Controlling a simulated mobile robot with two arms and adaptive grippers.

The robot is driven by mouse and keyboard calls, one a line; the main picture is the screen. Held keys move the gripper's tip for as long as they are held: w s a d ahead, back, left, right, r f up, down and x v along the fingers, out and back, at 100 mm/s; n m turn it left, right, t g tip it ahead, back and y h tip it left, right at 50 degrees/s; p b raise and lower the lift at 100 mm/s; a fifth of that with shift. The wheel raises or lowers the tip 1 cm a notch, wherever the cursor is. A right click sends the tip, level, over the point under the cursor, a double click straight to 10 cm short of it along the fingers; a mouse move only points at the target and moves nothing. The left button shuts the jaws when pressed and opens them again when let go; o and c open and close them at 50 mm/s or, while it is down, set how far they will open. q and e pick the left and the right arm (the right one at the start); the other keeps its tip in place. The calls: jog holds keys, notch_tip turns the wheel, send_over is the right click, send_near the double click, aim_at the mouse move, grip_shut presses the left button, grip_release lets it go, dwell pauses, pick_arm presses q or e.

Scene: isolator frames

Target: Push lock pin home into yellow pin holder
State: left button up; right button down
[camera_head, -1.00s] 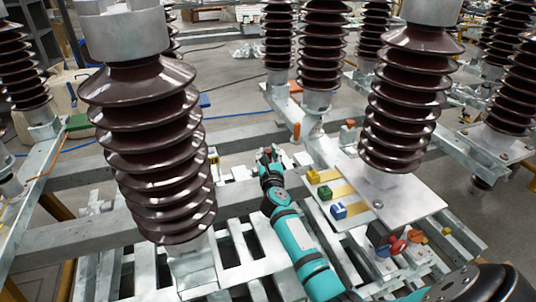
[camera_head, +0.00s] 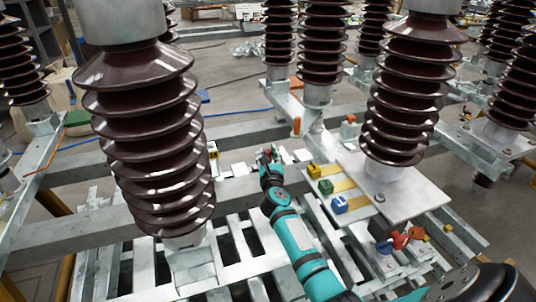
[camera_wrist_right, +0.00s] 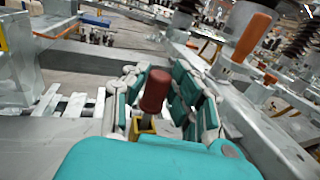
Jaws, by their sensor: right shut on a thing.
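The lock pin has a dark red, rounded handle (camera_wrist_right: 155,91) that stands up between the fingers of my right gripper (camera_wrist_right: 160,98) in the right wrist view. A yellow pin holder (camera_wrist_right: 146,126) shows just below the handle, partly hidden by my gripper's teal body. How deep the pin sits in it cannot be told. My right gripper (camera_head: 268,155) is shut on the pin at the frame's cross beam in the head view, with a small reddish spot at its fingers. My left gripper is not in view.
Yellow (camera_head: 313,171), green (camera_head: 326,187) and blue (camera_head: 339,205) blocks stand on a plate right of my arm. Large brown ribbed insulators rise left (camera_head: 150,140) and right (camera_head: 400,100). An orange handle (camera_wrist_right: 251,37) stands right of my gripper in the wrist view.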

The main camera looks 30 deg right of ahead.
jog(key=shift+f+b, duration=0.4)
jog(key=shift+f, duration=0.1)
jog(key=shift+f, duration=0.1)
jog(key=shift+f, duration=0.1)
jog(key=shift+f+b, duration=0.2)
jog(key=shift+b, duration=0.2)
jog(key=shift+f, duration=0.25)
jog(key=shift+f+b, duration=0.4)
jog(key=shift+b, duration=0.15)
